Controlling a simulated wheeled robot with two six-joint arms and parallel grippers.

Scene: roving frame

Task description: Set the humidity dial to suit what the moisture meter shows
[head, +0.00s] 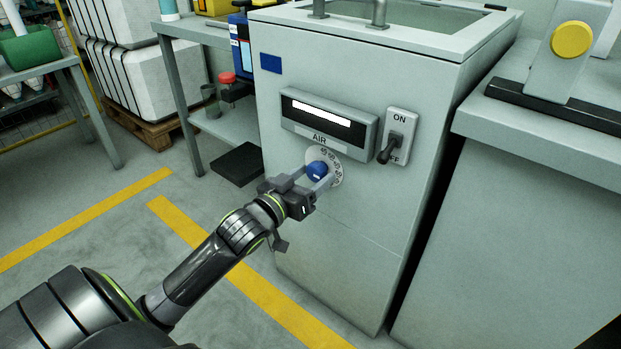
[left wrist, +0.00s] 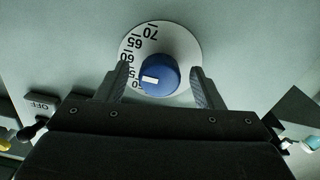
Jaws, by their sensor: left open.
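The humidity dial has a blue knob (head: 316,171) on a white, numbered round plate (head: 336,164) on the front of a grey cabinet. The meter (head: 329,121) above it, labelled AIR, shows a long white bar across most of its dark window. My left gripper (head: 311,179) is open at the knob. In the left wrist view, the fingers of the left gripper (left wrist: 160,86) stand either side of the knob (left wrist: 159,75), with gaps. The knob's white mark points left, near the low 50s; the lower numbers are partly hidden. My right gripper is not in view.
An ON/OFF switch (head: 398,136) sits right of the meter, its dark lever pointing down towards OFF. A side table (head: 190,28) stands left of the cabinet, with a dark flat box (head: 238,164) on the floor. Another grey unit (head: 540,160) is at right.

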